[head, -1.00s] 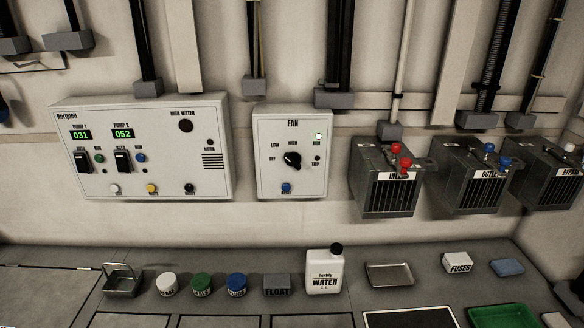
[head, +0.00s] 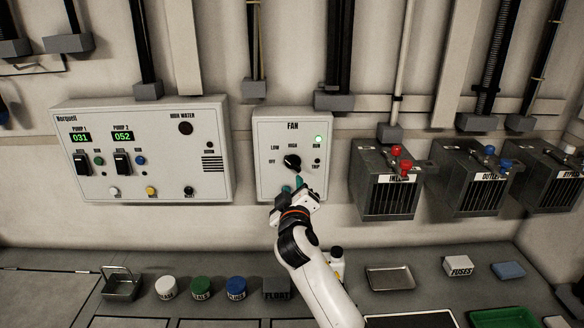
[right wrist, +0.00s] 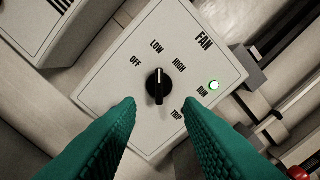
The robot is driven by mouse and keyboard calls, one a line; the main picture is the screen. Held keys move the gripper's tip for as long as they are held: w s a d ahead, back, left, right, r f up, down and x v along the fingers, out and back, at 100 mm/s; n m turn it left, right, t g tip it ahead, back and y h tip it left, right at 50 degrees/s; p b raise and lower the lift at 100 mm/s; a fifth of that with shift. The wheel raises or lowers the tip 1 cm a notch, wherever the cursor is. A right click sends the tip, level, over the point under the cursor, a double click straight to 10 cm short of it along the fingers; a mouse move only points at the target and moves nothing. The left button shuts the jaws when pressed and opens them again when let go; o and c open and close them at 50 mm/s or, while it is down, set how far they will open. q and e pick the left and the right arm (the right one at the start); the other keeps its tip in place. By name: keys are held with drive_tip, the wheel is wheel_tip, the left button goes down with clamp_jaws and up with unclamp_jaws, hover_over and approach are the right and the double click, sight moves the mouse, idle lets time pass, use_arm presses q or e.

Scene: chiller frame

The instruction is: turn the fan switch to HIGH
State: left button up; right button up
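The fan box (head: 262,180) hangs on the wall in the head view, with LOW, HIGH and OFF labels around a black fan switch (head: 292,161). The right wrist view shows the switch (right wrist: 158,88) close up. Its white mark points towards LOW. The green RUN lamp (head: 317,139) is lit. My right gripper (head: 293,184) is just below the switch in the head view. In the right wrist view its two teal fingers (right wrist: 160,103) are apart, one either side of the switch, with nothing between them. Whether they reach the switch's depth is unclear. My left gripper is not in view.
A pump panel (head: 150,108) is left of the fan box, and metal boxes with red and blue valves (head: 388,190) are to its right. The bench below holds jars, a tray (head: 390,279) and a water bottle (head: 337,263), partly hidden by my right arm.

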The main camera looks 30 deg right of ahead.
sight(292, 166)
drive_tip(key=p+x, duration=0.1)
drive_tip(key=x, duration=1)
drive_tip(key=shift+w+f+p, duration=0.1)
drive_tip(key=shift+p, duration=0.25)
clamp_jaws()
